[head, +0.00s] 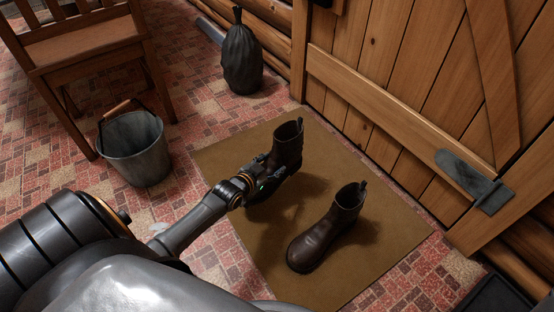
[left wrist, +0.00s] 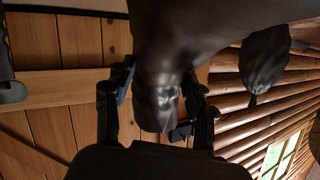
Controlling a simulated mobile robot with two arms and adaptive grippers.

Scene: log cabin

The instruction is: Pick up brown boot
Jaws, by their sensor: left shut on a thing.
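Two brown boots are in the head view. My left gripper (head: 268,178) is shut on the farther brown boot (head: 287,144), whose lower part is partly hidden behind the gripper. A shadow lies on the mat beside this boot; I cannot tell surely from it how high the boot is. In the left wrist view the held boot (left wrist: 160,85) shows large and dark between the two fingers. The other brown boot (head: 328,229) stands upright on the mat, nearer and to the right, apart from the gripper. My right gripper is not in view.
A tan mat (head: 226,157) lies on the red brick floor before a wooden door (head: 400,75). A metal bucket (head: 134,147) and a wooden chair (head: 85,50) stand at left. A dark tied sack (head: 242,60) is at the back. A dark tray (head: 497,296) is at lower right.

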